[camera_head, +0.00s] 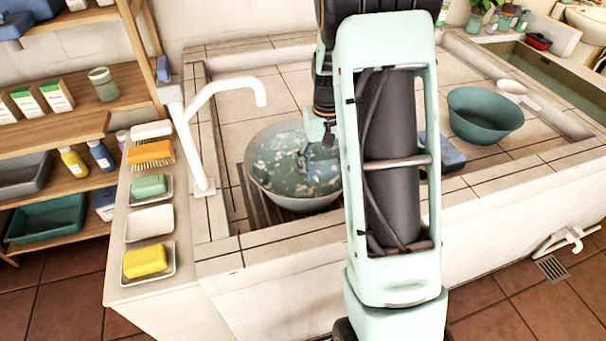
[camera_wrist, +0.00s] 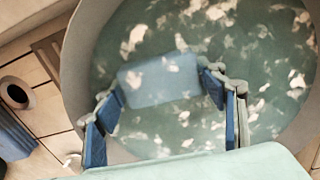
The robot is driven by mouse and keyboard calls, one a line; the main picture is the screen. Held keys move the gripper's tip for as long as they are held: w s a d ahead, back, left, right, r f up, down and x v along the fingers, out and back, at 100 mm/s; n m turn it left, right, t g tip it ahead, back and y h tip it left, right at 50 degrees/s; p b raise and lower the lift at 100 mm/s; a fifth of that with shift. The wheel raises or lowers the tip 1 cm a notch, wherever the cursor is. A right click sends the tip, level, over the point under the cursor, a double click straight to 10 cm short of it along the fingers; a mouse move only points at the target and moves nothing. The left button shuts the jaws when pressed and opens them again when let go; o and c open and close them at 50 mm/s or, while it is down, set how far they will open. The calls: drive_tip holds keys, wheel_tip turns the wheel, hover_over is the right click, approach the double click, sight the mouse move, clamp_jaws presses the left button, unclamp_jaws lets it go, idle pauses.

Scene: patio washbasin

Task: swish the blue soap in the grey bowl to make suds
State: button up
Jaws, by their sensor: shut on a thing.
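The grey bowl (camera_head: 262,190) stands in the sunken tiled basin under the white tap, holding greenish water with patches of white suds. In the wrist view the bowl's rim (camera_wrist: 76,60) curves around the water. The blue soap (camera_wrist: 158,80) shows pale blue between my gripper's fingertips (camera_wrist: 163,94), at or under the water surface. My gripper (camera_head: 326,138) reaches down over the right part of the bowl and is shut on the soap. In the head view my arm hides the bowl's right edge, and the soap cannot be made out.
A white tap (camera_head: 230,88) arches beside the bowl. The left ledge holds a green soap (camera_head: 149,185), a yellow soap (camera_head: 145,261), an empty white dish (camera_head: 149,222) and brushes.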

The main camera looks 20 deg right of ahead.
drive_tip(key=shift+s+a, duration=0.1)
drive_tip(key=shift+s, duration=0.65)
drive_tip(key=shift+w+d+p, duration=0.2)
drive_tip(key=shift+w+p, duration=0.55)
drive_tip(key=shift+w, duration=2.25)
drive_tip(key=shift+s+a+b, duration=0.15)
drive_tip(key=shift+s+b, duration=0.4)
drive_tip(key=shift+s, duration=2.45)
drive_tip(key=shift+w+p, duration=0.7)
drive_tip(key=shift+w, duration=2.3)
drive_tip(key=shift+s+b, duration=0.4)
drive_tip(key=shift+s, duration=2.65)
drive_tip(key=shift+w+p, duration=0.6)
drive_tip(key=shift+w, duration=2.45)
drive_tip(key=shift+s, duration=0.15)
